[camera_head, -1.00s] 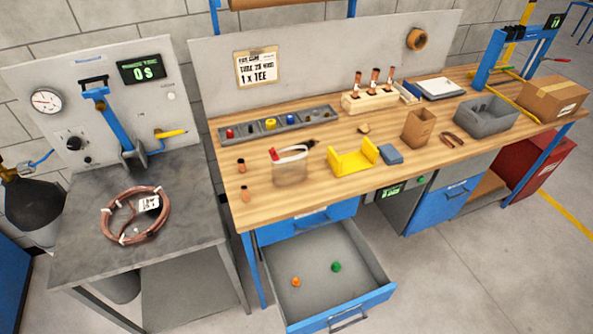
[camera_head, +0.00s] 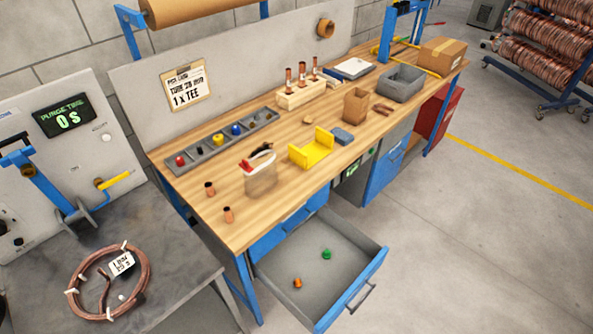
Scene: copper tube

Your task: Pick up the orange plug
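The orange plug (camera_head: 297,283) lies on the grey floor of the open drawer (camera_head: 280,264), towards its front left part. A green plug (camera_head: 326,254) lies in the same drawer, farther back and to the right, apart from the orange one. The drawer is pulled out from under the wooden workbench and has a blue front with a handle. Neither of my grippers shows in the head view, so nothing is seen touching the orange plug.
The wooden bench (camera_head: 205,237) overhangs the drawer's back. On it stand a yellow bracket (camera_head: 311,151), a clear bag (camera_head: 261,180) and two small copper fittings. A grey table with a copper coil (camera_head: 140,262) stands at left. The floor right of the drawer is clear.

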